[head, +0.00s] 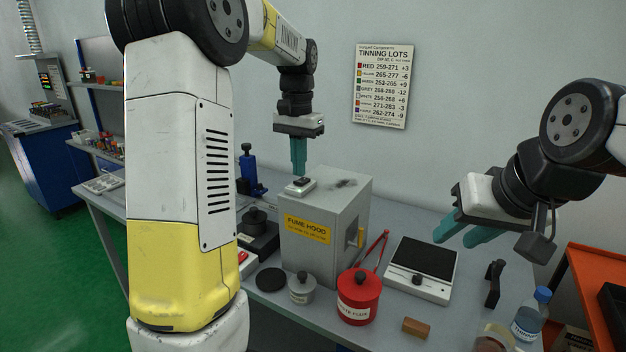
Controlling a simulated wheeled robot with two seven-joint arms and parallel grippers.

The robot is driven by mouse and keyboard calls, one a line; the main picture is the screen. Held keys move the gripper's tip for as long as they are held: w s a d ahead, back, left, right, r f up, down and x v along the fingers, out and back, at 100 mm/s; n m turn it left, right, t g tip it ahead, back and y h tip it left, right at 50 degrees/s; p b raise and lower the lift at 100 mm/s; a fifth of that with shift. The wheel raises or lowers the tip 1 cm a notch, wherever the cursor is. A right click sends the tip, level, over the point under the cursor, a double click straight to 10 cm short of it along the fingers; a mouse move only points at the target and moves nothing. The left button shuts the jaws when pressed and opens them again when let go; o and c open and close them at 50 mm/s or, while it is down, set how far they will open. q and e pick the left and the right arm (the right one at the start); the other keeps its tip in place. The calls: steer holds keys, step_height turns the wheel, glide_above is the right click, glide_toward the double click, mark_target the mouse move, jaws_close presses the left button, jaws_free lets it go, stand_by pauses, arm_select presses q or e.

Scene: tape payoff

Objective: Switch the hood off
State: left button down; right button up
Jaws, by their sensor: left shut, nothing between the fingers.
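The fume hood (294,258) is a grey box with a yellow label on its front and a yellow handle on its right side. A small light switch plate (301,186) with a dark rocker lies on its top, at the left. My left gripper (298,173) points straight down with its teal fingers together and empty. Its tips are at the switch; I cannot tell whether they touch it. The switch's position is too small to read. My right gripper (458,237) is at the right above the bench, its teal fingers apart and empty.
A red flux pot (358,302), a grey lidded pot (302,289) and a black disc (270,280) stand before the hood. A flat device with a black plate (424,259) lies to the right. A brown block (417,328) and a bottle (531,315) are near the front edge.

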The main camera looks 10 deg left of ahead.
mark_target(299, 181)
arm_select(q)
steer(key=shift+f, duration=0.9)
steer(key=shift+r, duration=3.55)
